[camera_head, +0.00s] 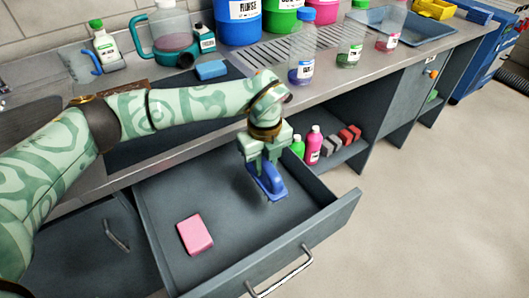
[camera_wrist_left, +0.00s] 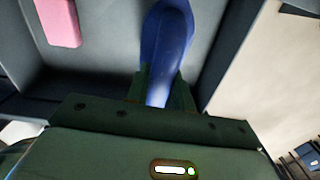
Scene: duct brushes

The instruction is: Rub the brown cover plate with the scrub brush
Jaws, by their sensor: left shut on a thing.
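My left gripper (camera_head: 264,160) points down into the open drawer and is shut on the handle of a blue scrub brush (camera_head: 268,184). The brush is in the drawer's back right part; I cannot tell whether it touches the drawer floor. In the left wrist view the blue brush (camera_wrist_left: 167,42) sits between the fingers (camera_wrist_left: 160,92). A dark brown flat piece (camera_head: 133,86), perhaps the cover plate, shows in part on the counter behind my left arm, which hides much of it. My right gripper is not in view.
A pink sponge (camera_head: 195,234) lies in the drawer (camera_head: 325,213). On the counter stand a teal jug (camera_head: 170,35), bottles and coloured tubs, with a blue sponge (camera_head: 211,69) near the dark mat. An open shelf (camera_head: 345,150) with bottles is right of the drawer.

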